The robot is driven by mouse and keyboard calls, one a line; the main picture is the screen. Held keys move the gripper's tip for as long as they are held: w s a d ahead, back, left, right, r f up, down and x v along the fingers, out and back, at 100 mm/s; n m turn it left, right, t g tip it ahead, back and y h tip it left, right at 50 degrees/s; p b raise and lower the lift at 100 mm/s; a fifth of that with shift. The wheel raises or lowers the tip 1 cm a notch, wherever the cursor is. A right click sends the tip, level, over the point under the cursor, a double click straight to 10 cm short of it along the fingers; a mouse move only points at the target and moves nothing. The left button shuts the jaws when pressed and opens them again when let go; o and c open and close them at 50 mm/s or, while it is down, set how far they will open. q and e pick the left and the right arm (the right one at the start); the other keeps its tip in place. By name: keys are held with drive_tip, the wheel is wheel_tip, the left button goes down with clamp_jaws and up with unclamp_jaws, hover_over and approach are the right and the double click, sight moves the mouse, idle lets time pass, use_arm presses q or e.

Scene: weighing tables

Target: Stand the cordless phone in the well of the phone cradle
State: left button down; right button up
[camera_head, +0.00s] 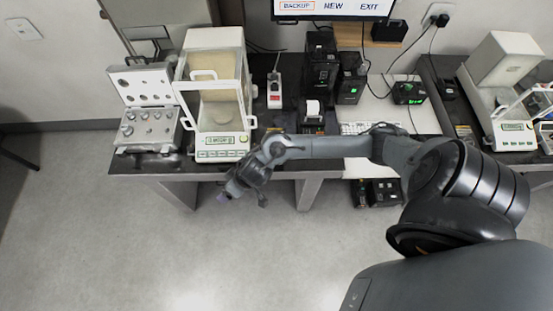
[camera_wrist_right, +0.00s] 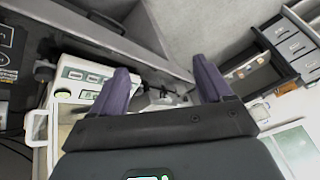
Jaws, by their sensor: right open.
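My right gripper (camera_head: 241,197) hangs in front of the table's front edge, below the left balance, in the head view. In the right wrist view its two purple fingers (camera_wrist_right: 160,70) are spread apart with nothing between them. I cannot make out the cordless phone or its cradle for certain. A small black device with a green display (camera_head: 409,92) lies on the right part of the table. A small black box (camera_head: 447,89) sits to the right of it. My left gripper is not in view.
A glass-cased balance (camera_head: 221,140) stands at the left, beside an open weight case (camera_head: 150,130). A power strip (camera_head: 274,92), a small printer (camera_head: 313,118) and black units (camera_head: 321,72) stand mid-table. Another balance (camera_head: 511,130) is at the right.

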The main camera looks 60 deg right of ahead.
drive_tip(key=s+a+r+n+t, duration=0.1)
drive_tip(key=s+a+r+n, duration=0.1)
drive_tip(key=s+a+r, duration=0.25)
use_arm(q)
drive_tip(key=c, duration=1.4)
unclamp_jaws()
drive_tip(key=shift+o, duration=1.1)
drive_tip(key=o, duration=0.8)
use_arm(e)
drive_tip(key=s+d+r+g+h, duration=0.2)
drive_tip(key=s+d, duration=0.3)
drive_tip(key=s, duration=0.6)
drive_tip(key=shift+s+d+r+n+g, duration=0.2)
drive_tip(key=shift+s+d+n+g, duration=0.1)
drive_tip(key=shift+s+d+g, duration=0.1)
drive_tip(key=shift+a, duration=0.1)
